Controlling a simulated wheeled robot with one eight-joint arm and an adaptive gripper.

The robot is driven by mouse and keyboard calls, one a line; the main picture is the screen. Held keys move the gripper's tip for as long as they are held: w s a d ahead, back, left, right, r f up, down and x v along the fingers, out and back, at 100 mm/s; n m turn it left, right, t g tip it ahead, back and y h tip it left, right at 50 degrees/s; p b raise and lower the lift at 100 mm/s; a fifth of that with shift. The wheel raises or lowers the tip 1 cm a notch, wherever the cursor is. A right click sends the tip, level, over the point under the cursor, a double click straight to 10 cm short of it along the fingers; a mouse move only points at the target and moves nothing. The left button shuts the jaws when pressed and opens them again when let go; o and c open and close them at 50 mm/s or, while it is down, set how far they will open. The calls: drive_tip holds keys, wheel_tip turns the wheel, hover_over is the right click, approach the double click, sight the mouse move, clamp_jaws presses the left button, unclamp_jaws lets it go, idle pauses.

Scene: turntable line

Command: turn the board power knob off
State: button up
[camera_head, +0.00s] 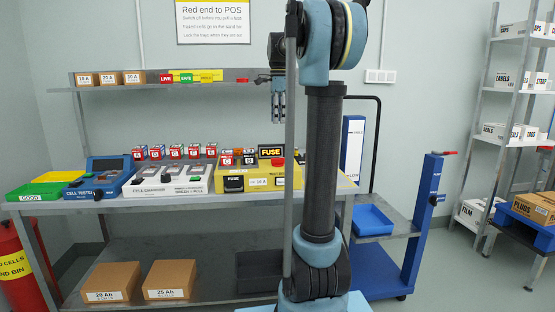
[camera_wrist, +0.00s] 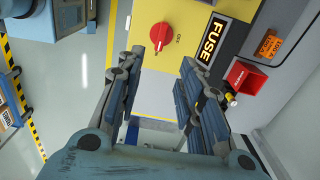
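In the head view the knob is a small red spot (camera_head: 278,161) on the yellow fuse board (camera_head: 288,181). My gripper (camera_head: 278,118) hangs fingers down above the board. In the wrist view my gripper (camera_wrist: 163,62) has its two fingers wide apart with nothing between them. The knob lies beyond the fingertips, nearer the left one, apparently not touched.
A black FUSE plate (camera_wrist: 212,40) and a red holder (camera_wrist: 245,76) lie right of the knob. The bench also bears a cell charger (camera_head: 163,180), a blue cell tester (camera_head: 103,178) and a green tray (camera_head: 38,191). A shelf (camera_head: 150,87) runs behind.

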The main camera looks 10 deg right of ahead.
approach(278, 162)
drive_tip(key=f, duration=0.5)
drive_tip(key=w+f, duration=0.1)
drive_tip(key=f, duration=0.1)
drive_tip(key=shift+f, duration=0.35)
clamp_jaws()
